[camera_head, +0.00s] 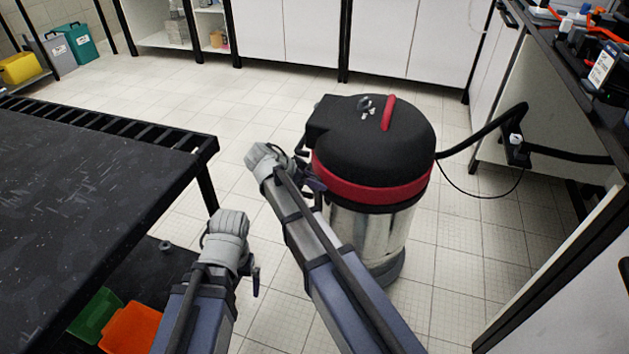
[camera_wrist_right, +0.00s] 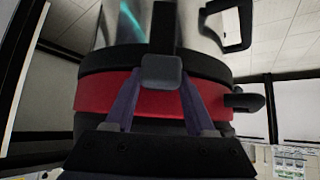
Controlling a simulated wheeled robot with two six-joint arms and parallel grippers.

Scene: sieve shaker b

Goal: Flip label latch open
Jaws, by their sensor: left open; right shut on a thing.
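The vacuum drum has a black lid (camera_head: 370,135), a red band (camera_head: 375,188) and a shiny metal body (camera_head: 372,235). In the right wrist view, which looks upside down, a latch (camera_wrist_right: 161,72) with a dark grey block sits on the red band (camera_wrist_right: 105,95), with a black strap along the metal. My right gripper (camera_wrist_right: 158,85) has its two purple fingers closed on the block's sides. In the head view my right gripper (camera_head: 314,180) is at the drum's left side, and the latch is hidden there. My left gripper (camera_head: 256,281) is open and away from the drum.
A dark slatted table (camera_head: 90,200) fills the left, with green (camera_head: 97,315) and orange (camera_head: 132,328) bins below. A black hose (camera_head: 485,130) runs from the drum to the right bench. White cabinets (camera_head: 400,45) stand behind. Tiled floor around the drum is clear.

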